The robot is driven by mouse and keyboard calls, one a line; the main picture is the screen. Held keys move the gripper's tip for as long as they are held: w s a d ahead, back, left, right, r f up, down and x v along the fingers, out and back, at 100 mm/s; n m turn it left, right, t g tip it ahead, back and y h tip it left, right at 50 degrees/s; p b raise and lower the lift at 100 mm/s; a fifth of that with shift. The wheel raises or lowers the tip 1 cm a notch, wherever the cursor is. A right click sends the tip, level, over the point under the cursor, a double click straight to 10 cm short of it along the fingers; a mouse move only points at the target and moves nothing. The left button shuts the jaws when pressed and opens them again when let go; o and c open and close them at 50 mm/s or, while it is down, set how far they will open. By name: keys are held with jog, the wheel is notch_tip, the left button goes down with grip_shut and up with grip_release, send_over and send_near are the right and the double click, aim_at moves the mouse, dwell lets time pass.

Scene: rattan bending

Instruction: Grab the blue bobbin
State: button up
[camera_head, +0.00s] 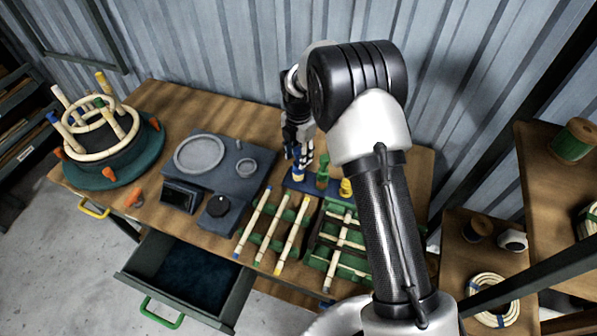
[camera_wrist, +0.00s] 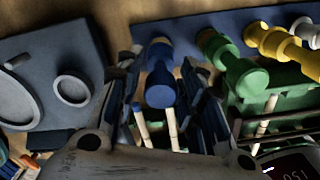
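The blue bobbin (camera_wrist: 160,88) stands between the two fingers of my gripper (camera_wrist: 163,72) in the wrist view, with a gap visible on each side. My gripper is open. In the head view my gripper (camera_head: 299,152) points down over the back of the bench, and the blue bobbin (camera_head: 298,173) is partly hidden below the fingers. A green bobbin (camera_wrist: 228,62) stands just right of it, then a yellow bobbin (camera_wrist: 272,42). They stand in a row on a blue base (camera_wrist: 205,28).
A grey-blue device with a round plate (camera_head: 200,153) stands left of my gripper. Rattan sticks on green holders (camera_head: 270,236) lie in front. A turntable with a rattan frame (camera_head: 105,160) is at the far left. A drawer (camera_head: 185,285) hangs open at the front.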

aim_at(298, 169)
notch_tip(298, 169, down, 4)
jog(key=shift+b, duration=0.5)
jog(key=shift+c, duration=0.3)
grip_shut()
